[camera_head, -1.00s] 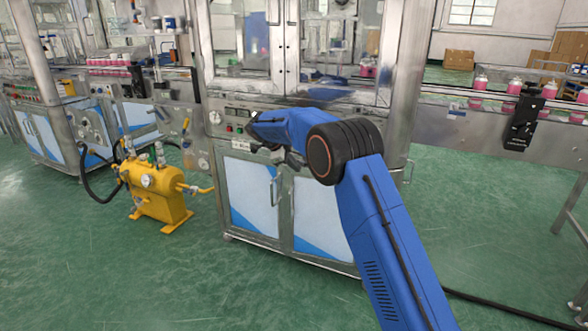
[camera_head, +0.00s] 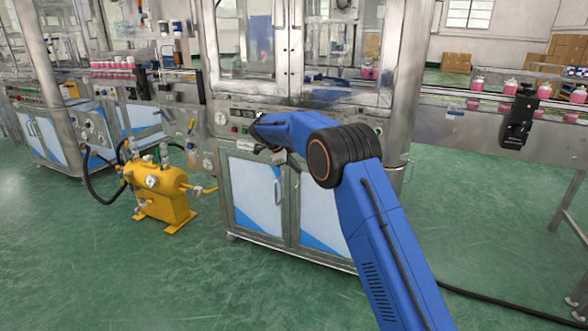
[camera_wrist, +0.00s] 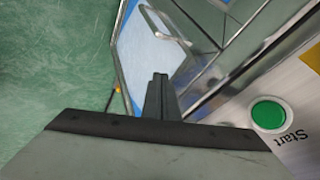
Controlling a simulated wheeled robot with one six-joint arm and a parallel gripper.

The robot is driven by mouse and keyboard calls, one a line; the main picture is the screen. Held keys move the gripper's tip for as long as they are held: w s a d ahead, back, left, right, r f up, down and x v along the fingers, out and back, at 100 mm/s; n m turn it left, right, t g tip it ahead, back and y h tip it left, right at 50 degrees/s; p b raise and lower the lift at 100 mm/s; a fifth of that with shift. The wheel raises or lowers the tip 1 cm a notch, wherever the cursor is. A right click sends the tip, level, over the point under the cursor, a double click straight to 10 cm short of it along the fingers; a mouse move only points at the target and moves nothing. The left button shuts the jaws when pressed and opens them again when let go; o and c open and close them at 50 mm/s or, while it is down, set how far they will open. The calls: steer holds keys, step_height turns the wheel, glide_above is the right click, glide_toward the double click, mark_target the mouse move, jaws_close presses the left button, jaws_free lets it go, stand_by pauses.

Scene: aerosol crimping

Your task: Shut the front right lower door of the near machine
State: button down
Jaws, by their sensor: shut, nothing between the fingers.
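The near machine (camera_head: 222,150) stands in front of me with two lower front doors, each a white and blue panel in a metal frame. The front left lower door (camera_head: 252,195) has an upright bar handle. The front right lower door (camera_head: 318,215) is partly hidden behind my blue arm, and I cannot tell whether it stands slightly ajar. My gripper (camera_wrist: 160,80) is shut and empty in the wrist view. Beyond its tips a white and blue door panel (camera_wrist: 145,60) with a bar handle shows; I cannot tell which door this is.
A green Start button (camera_wrist: 268,112) on the machine's panel is close beside my gripper. A yellow pump unit (camera_head: 163,195) with hoses stands on the floor to the left. A conveyor (camera_head: 460,110) with pink bottles runs off to the right. Green floor before the machine is free.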

steer(key=v, duration=1)
steer(key=s+d+r+n+y, duration=0.2)
steer(key=s+d+r+n, duration=0.4)
steer(key=s+d, duration=0.65)
steer(key=s+d+r+n+y, duration=0.1)
steer(key=s+d+r+n, duration=0.5)
steer(key=s, duration=1)
steer(key=s+d+f+n+y, duration=0.15)
steer(key=s+d, duration=0.25)
steer(key=s, duration=0.6)
steer(key=s+d+n, duration=0.2)
steer(key=s+d, duration=0.2)
steer(key=s, duration=0.6)
steer(key=s+f+n+y, duration=0.1)
steer(key=s+f+n, duration=0.1)
steer(key=s+f, duration=0.4)
steer(key=s+d+f+n, duration=0.1)
steer(key=s+f+n, duration=0.2)
steer(key=s, duration=0.8)
step_height(320, 180, down, 3)
steer(key=shift+s+d+r+t+y, duration=0.1)
steer(key=shift+s+d+t+y, duration=0.05)
steer(key=shift+s+t+y, duration=0.25)
